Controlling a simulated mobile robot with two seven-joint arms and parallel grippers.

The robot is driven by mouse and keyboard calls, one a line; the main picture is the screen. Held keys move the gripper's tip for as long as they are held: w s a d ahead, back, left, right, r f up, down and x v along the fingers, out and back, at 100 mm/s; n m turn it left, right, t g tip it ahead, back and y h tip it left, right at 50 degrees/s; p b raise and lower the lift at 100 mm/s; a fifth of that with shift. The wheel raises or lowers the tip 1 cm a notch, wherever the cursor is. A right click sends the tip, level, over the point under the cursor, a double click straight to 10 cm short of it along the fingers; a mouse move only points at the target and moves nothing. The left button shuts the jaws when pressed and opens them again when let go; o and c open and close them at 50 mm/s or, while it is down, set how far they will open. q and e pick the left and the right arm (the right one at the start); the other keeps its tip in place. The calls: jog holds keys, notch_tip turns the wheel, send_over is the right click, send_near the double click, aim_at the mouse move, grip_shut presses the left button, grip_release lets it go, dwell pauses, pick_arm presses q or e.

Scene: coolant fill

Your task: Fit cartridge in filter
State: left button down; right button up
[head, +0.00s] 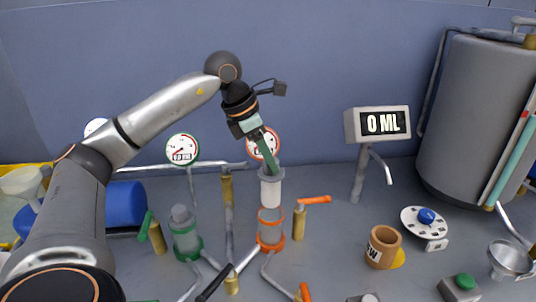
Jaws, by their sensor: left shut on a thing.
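My left gripper (269,158) points down at the middle of the head view. It is shut on a white cartridge (271,191) with a grey top flange. The cartridge is upright, directly above the orange-ringed clear filter housing (270,232). Its lower end shows at the height of the housing's mouth; I cannot tell whether it is just above the rim or slightly inside. My right gripper is not in view.
A green-based filter housing (187,236) stands to the left, with pipes and valve handles around both. An orange-handled valve (305,215) is close on the right. A display reading 0 ML (379,123), a brown mug (382,247) and a grey tank (480,115) stand further right.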

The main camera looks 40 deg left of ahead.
pick_arm(q)
notch_tip(320, 180, down, 2)
jog(key=shift+b, duration=0.55)
jog(key=shift+p, duration=0.45)
dwell(1.1)
dwell(0.4)
